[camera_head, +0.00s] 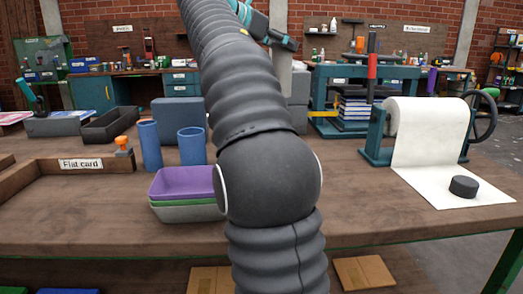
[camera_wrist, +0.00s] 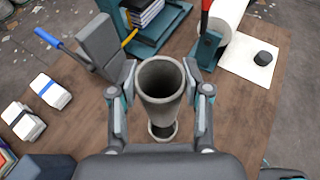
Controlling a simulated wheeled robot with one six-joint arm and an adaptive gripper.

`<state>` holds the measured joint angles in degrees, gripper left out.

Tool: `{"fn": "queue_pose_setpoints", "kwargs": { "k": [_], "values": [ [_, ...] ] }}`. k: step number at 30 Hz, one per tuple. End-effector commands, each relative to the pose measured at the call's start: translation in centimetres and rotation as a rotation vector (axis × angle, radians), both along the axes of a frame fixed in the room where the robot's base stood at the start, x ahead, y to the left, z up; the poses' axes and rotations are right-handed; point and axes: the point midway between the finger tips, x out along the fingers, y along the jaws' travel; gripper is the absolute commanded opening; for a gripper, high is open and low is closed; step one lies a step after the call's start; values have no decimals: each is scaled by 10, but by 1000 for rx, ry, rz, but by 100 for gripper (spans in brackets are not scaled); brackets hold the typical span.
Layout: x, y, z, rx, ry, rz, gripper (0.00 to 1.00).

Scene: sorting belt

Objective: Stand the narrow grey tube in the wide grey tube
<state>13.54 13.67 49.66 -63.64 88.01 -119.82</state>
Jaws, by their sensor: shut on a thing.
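My gripper (camera_wrist: 160,92) is shut on a grey tube, taken to be the narrow grey tube (camera_wrist: 160,112), in the wrist view. The tube's open top faces the camera, with one finger on either side of it. Below its lower end shows the rim of another grey round thing, likely the wide grey tube (camera_wrist: 155,136), with a dark opening. The held tube covers much of it. I cannot tell whether the lower end is inside that opening or above it. In the head view my arm hides both tubes and the gripper.
Two blue tubes (camera_head: 191,147) and a stack of purple, green and grey trays (camera_head: 185,183) stand left of my arm. A paper roll (camera_head: 428,118) and a black disc (camera_head: 463,187) on its sheet are at right. White boxes (camera_wrist: 50,90) lie left in the wrist view.

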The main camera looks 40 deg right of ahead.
Motion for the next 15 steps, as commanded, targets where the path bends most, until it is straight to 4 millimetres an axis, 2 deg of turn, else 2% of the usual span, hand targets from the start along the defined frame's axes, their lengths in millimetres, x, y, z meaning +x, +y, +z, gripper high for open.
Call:
{"fn": "queue_pose_setpoints", "kwargs": {
  "k": [5, 15],
  "values": [
    [-2, 0, -26, 1, 3, -1, 26],
    [-2, 0, -104, 1, 4, -1, 26]
  ]
}}
